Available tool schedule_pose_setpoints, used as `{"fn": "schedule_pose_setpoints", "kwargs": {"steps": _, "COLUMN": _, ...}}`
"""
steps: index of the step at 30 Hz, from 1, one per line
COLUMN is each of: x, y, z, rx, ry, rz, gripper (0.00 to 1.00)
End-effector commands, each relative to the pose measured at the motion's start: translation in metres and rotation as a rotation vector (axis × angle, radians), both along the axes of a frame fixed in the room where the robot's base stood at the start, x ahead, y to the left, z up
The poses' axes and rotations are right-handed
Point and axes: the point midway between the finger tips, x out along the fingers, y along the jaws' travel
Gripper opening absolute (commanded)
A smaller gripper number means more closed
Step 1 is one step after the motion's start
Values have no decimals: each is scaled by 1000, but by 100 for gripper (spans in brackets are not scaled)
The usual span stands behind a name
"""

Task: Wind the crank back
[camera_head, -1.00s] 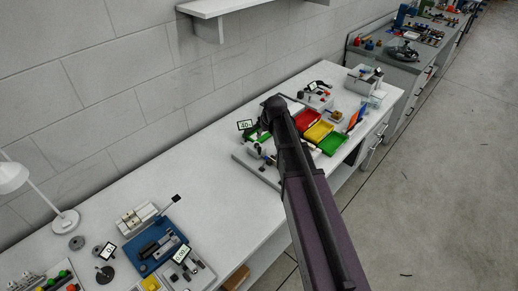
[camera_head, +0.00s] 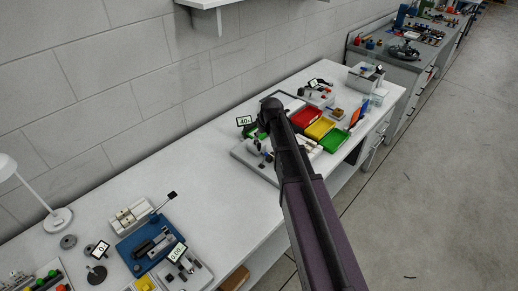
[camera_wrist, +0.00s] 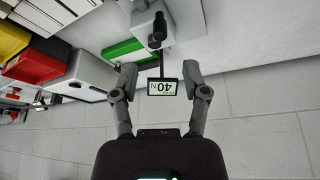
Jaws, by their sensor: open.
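In the wrist view my gripper (camera_wrist: 160,72) is open, with one finger on each side of a small display (camera_wrist: 163,88) that reads 40 N upside down. Nothing is clasped between the fingers. Just beyond the fingertips a dark round handle-like part (camera_wrist: 157,34) stands on a white block (camera_wrist: 148,18); I cannot tell for sure that it is the crank. A green strip (camera_wrist: 130,48) lies beside that block. In the head view the display (camera_head: 244,121) stands at the back of a grey fixture (camera_head: 243,153); my arm hides part of the fixture and the gripper.
Red (camera_head: 306,117), yellow (camera_head: 319,128) and green (camera_head: 333,141) bins sit right of my arm. A blue fixture (camera_head: 135,247) and a lamp (camera_head: 57,218) stand at the left. The wall runs behind the bench (camera_head: 200,175), whose middle stretch is clear.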

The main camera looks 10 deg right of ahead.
Motion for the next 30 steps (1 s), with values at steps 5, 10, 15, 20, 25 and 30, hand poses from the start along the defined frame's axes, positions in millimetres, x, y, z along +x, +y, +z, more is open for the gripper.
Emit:
{"fn": "schedule_pose_setpoints", "kwargs": {"steps": 5, "x": 6, "y": 2, "z": -18, "rx": 0, "ry": 0, "rz": 1, "gripper": 59}}
{"fn": "schedule_pose_setpoints", "kwargs": {"steps": 10, "x": 12, "y": 4, "z": -31, "rx": 0, "ry": 0, "rz": 1, "gripper": 59}}
{"fn": "schedule_pose_setpoints", "kwargs": {"steps": 15, "x": 17, "y": 5, "z": -43, "rx": 0, "ry": 0, "rz": 1, "gripper": 59}}
{"fn": "schedule_pose_setpoints", "kwargs": {"steps": 20, "x": 22, "y": 6, "z": -55, "rx": 0, "ry": 0, "rz": 1, "gripper": 59}}
{"fn": "schedule_pose_setpoints", "kwargs": {"steps": 25, "x": 26, "y": 7, "z": -66, "rx": 0, "ry": 0, "rz": 1, "gripper": 59}}
{"fn": "schedule_pose_setpoints", "kwargs": {"steps": 30, "x": 29, "y": 8, "z": -73, "rx": 0, "ry": 0, "rz": 1, "gripper": 59}}
